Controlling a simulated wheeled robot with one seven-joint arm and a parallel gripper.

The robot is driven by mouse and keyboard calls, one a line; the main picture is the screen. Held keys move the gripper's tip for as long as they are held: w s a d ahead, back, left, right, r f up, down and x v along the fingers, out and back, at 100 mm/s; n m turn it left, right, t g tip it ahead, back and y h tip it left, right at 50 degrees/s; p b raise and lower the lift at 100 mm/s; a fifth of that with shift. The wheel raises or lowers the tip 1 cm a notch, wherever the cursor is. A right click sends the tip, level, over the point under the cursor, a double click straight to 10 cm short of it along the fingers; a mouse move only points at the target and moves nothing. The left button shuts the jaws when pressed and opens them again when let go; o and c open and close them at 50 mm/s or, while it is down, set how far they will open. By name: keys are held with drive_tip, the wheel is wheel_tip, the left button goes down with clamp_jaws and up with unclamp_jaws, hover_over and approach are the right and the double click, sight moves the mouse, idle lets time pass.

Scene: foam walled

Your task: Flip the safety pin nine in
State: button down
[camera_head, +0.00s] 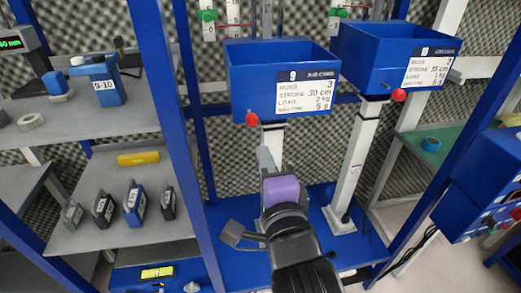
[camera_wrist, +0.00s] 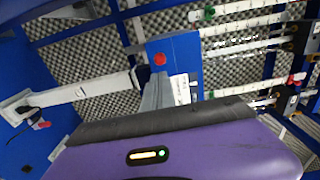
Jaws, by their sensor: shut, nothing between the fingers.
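The blue bin marked 9 (camera_head: 236,85) is mounted on a white post in the head view, with a card on its front. A red knob, the safety pin nine (camera_head: 252,119), is at the bin's lower front edge. My gripper (camera_head: 264,155) is shut and empty, just below the knob and in front of the post, apart from the knob in the picture. In the wrist view, my shut gripper's grey fingers (camera_wrist: 155,92) point toward a blue bin face with a red knob (camera_wrist: 160,59) just beyond the tips. The knob's exact gap is unclear.
A second blue bin marked 10 (camera_head: 362,62), with its own red knob (camera_head: 398,95), stands to the right. Blue uprights frame both sides. Shelves at the left hold several labelled blocks and a block marked 9-10 (camera_head: 106,88). A blue control box (camera_head: 490,180) is at the right.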

drive_tip(key=v, duration=0.3)
drive_tip(key=shift+s+d, duration=0.1)
drive_tip(key=shift+s, duration=0.2)
idle(0.3)
drive_tip(key=s+r+n+t+y, duration=0.2)
drive_tip(key=s+r+n, duration=0.1)
drive_tip(key=n, duration=0.5)
drive_tip(key=s+d+f+n+g+h, duration=0.1)
drive_tip(key=s+d+f+n+h, duration=0.1)
drive_tip(key=s+d+f, duration=0.5)
drive_tip(key=s+d+f+n+g+h, duration=0.2)
drive_tip(key=s+d+f, duration=0.5)
drive_tip(key=s, duration=0.7)
drive_tip(key=s+d+f+n+g+h, duration=0.1)
drive_tip(key=s+d+f+n+h, duration=0.1)
drive_tip(key=s+d+f, duration=0.5)
drive_tip(key=s+h, duration=0.1)
drive_tip(key=s, duration=0.2)
drive_tip(key=shift+s+d+f+n+g, duration=0.3)
drive_tip(key=shift+d+f+n, duration=0.1)
